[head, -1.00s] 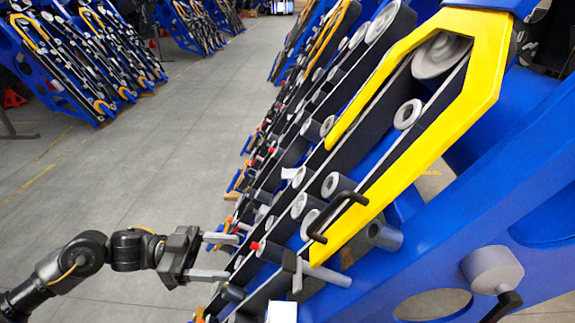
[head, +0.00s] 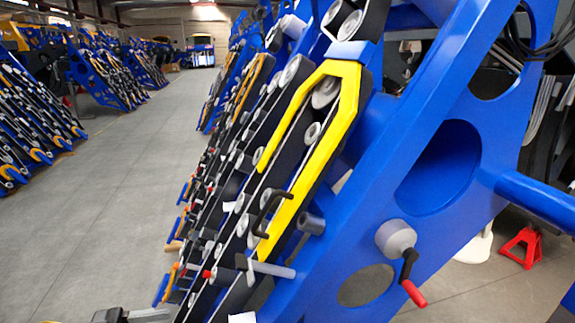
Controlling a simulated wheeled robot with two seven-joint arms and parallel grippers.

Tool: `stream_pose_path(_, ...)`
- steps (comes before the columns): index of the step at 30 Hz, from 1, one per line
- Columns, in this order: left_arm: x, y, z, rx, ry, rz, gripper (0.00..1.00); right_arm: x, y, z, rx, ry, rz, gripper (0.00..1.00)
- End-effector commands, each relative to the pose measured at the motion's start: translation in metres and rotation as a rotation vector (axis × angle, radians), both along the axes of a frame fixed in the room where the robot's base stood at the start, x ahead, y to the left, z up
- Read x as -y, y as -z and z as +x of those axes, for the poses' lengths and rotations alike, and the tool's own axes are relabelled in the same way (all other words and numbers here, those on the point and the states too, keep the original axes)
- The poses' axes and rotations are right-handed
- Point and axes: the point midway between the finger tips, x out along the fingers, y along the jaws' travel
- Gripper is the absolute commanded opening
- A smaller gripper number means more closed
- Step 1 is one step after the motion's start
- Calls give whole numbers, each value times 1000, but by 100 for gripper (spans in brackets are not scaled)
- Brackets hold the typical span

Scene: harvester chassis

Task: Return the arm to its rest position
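Only the top of my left gripper (head: 135,315) shows, at the bottom edge of the head view, left of the harvester chassis (head: 350,215). A pale finger points right; the rest is cut off by the frame, so its opening cannot be judged. I see nothing held in the visible part. My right gripper is not in view. The blue chassis carries slanted rows of rollers and belts and a yellow guide frame (head: 312,180) with a black handle (head: 270,212).
A grey crank hub with a red-tipped handle (head: 412,292) sticks out from the chassis side. A red stand (head: 524,246) is on the floor at the right. More blue chassis rows stand at the left. The grey floor aisle (head: 110,200) between them is clear.

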Motion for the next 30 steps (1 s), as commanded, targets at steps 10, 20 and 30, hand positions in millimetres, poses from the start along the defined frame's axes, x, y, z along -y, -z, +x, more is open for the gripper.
stream_pose_path(10, -37, 20, 45, 153, -210, 106, 65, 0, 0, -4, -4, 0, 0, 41)
stream_pose_path(20, -114, 93, 118, 172, -546, 238, 65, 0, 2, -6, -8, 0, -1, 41)
stream_pose_path(30, -233, 318, 119, -90, -995, 554, 65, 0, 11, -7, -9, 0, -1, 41)
